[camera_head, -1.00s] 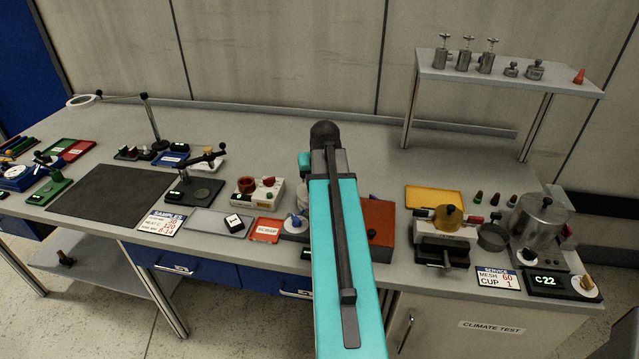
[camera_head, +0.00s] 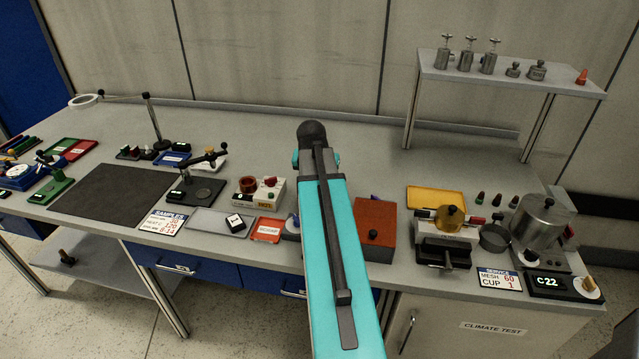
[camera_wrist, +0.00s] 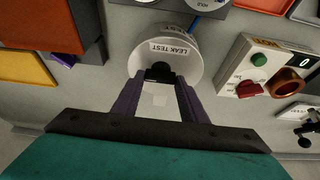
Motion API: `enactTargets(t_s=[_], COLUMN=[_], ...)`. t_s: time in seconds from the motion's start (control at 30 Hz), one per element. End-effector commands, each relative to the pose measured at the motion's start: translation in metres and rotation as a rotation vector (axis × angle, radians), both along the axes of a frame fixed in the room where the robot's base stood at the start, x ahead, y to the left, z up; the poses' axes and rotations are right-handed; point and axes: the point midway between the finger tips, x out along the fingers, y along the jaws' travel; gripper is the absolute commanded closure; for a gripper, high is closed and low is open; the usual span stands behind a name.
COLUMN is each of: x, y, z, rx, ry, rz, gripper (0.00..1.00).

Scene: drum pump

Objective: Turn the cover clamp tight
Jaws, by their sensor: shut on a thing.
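In the wrist view a round white housing labelled LEAK TEST (camera_wrist: 192,50) stands below my gripper (camera_wrist: 160,84). A dark knob (camera_wrist: 160,71) sits at its near edge, between the tips of my two fingers, and I take it for the cover clamp. The fingers are shut on it, though the exact contact is hard to see. How tight the clamp is cannot be told. In the head view my arm hides my gripper, the knob and most of this station.
An orange-red box (camera_head: 375,222) stands just right of my arm. A white control box (camera_wrist: 262,66) with green and red knobs and a copper ring lies close by. A yellow tray (camera_head: 436,197) and a steel vessel (camera_head: 541,222) are farther right.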

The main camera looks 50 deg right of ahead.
Motion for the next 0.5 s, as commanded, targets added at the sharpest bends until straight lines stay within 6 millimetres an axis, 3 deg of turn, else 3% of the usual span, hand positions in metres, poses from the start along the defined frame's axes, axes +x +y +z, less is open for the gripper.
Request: enactTargets(t_s=[0.13, 0.17, 0.27, 0.5], x=[-0.0001, -0.0001, -0.0002, -0.0003], y=[-0.0004, -0.0005, -0.0003, -0.0003], z=[0.0004, 0.0005, 0.0003, 0.0000], rx=[0.000, 0.000, 0.000, 0.000], ry=[-0.002, -0.002, -0.001, 0.000], rz=[-0.003, -0.003, -0.002, -0.001], gripper=[0.83, 0.59, 0.42, 0.42])
